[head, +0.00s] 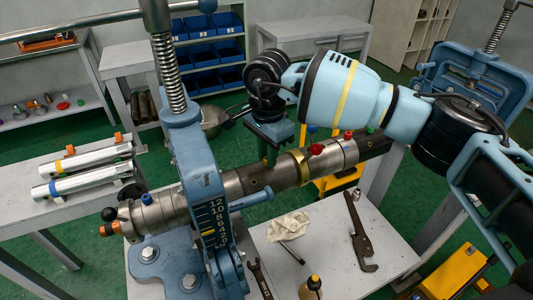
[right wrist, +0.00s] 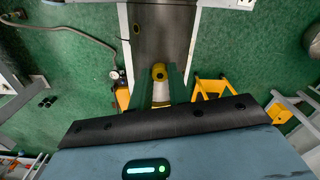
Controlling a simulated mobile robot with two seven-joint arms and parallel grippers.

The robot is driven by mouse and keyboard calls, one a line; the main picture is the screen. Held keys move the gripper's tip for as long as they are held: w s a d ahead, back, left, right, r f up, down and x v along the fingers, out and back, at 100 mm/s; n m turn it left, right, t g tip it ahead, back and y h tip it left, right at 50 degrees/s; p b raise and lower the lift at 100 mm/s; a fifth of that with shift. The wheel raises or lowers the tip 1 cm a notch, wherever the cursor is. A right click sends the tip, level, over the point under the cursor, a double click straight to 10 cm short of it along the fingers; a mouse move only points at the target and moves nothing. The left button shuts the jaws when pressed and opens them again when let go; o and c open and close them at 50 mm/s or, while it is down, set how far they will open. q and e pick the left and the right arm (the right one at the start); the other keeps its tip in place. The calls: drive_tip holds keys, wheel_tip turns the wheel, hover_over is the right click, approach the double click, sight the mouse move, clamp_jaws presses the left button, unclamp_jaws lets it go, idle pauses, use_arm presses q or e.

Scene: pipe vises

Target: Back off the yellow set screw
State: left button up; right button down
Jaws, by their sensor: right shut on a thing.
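My right gripper (head: 271,148) reaches down onto the grey pipe (head: 232,184) from above, near its middle. In the right wrist view its two green fingers (right wrist: 160,88) are shut on the yellow set screw (right wrist: 159,72), whose round yellow head shows at the fingertips against the pipe (right wrist: 163,30). In the head view the fingers hide this screw. Farther right on the pipe are a red screw (head: 317,149), another red one and a green one (head: 370,129). A blue-topped screw (head: 147,199) is at the left end. My left gripper is out of view.
A blue pipe vise (head: 197,160) with a tall threaded spindle clamps the pipe's left part. On the bench lie a wrench (head: 359,235), a white rag (head: 288,226) and other tools. Two banded tubes (head: 85,185) lie on the left table. Yellow stands are below.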

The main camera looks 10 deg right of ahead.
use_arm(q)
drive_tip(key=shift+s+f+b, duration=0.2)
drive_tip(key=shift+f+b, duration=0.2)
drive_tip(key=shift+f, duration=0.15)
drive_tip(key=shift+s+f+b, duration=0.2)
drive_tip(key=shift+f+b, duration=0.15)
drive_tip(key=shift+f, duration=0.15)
use_arm(e)
drive_tip(key=n, duration=0.2)
drive_tip(key=f+n, duration=0.1)
drive_tip(key=n, duration=0.2)
drive_tip(key=shift+s, duration=0.15)
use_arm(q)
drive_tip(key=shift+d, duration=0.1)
use_arm(e)
drive_tip(key=shift+r, duration=0.1)
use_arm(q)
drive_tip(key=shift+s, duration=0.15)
use_arm(e)
drive_tip(key=c, duration=1.3)
unclamp_jaws()
drive_tip(key=shift+r, duration=0.1)
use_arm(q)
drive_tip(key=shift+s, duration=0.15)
use_arm(e)
drive_tip(key=shift+r, duration=0.1)
